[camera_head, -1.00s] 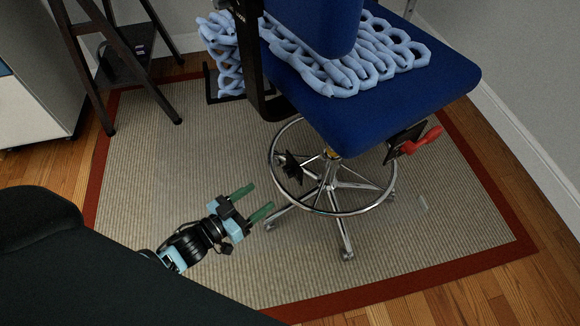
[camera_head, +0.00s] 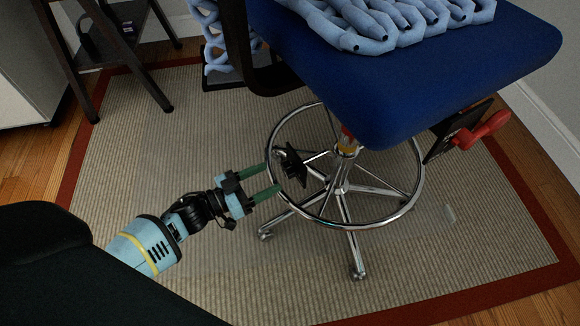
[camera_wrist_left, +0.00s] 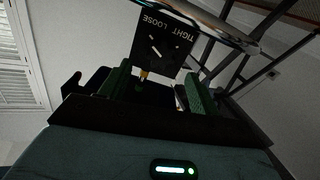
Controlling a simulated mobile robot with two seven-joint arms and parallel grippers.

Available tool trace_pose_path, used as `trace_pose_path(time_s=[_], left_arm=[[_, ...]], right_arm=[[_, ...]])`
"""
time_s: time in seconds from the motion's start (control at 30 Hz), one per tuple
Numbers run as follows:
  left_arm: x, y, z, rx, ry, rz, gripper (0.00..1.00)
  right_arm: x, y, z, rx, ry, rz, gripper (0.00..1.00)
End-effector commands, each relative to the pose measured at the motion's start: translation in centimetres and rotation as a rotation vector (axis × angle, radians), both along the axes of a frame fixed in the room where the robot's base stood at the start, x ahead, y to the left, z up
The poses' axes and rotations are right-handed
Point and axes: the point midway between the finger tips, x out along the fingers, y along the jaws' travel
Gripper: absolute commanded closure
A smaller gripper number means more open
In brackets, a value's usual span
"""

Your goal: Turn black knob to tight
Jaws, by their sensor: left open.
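The black knob (camera_head: 291,163) sits at the left side of the chrome foot ring (camera_head: 408,205) under the blue chair. My left gripper (camera_head: 274,178) is open, its green fingers pointing right at the knob and close to it; I cannot tell whether they touch. In the left wrist view a black plate (camera_wrist_left: 160,42) carries the words TIGHT and LOOSE upside down, with white marks below. It lies just beyond the open green fingers (camera_wrist_left: 157,82). The knob's exact outline there is too dark to make out. My right gripper is not in view.
The blue chair seat (camera_head: 400,85) overhangs the ring, with light-blue lattice pieces (camera_head: 390,25) on it. A red handle (camera_head: 482,131) sticks out at its right. Chrome legs spread over the beige rug (camera_head: 150,180). A dark wooden stand (camera_head: 70,60) is at upper left.

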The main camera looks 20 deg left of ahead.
Motion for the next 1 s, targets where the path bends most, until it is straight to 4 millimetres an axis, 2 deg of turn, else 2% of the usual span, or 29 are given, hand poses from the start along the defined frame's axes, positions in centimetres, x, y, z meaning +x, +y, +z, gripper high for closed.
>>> trace_pose_path(time_s=[0.5, 0.9, 0.93, 1.0], left_arm=[[5.4, -3.9, -0.2, -0.001, -0.001, 0.000, 0.38], [6.1, -4.4, 0.0, -0.001, 0.001, 0.001, 0.38], [6.1, -4.4, 0.0, -0.001, 0.001, 0.001, 0.39], [6.0, -4.4, 0.0, -0.001, 0.001, 0.001, 0.48]], right_arm=[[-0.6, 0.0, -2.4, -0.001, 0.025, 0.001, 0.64], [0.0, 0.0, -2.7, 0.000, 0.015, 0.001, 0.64], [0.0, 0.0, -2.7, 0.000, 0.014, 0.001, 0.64], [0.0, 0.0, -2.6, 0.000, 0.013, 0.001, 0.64]])
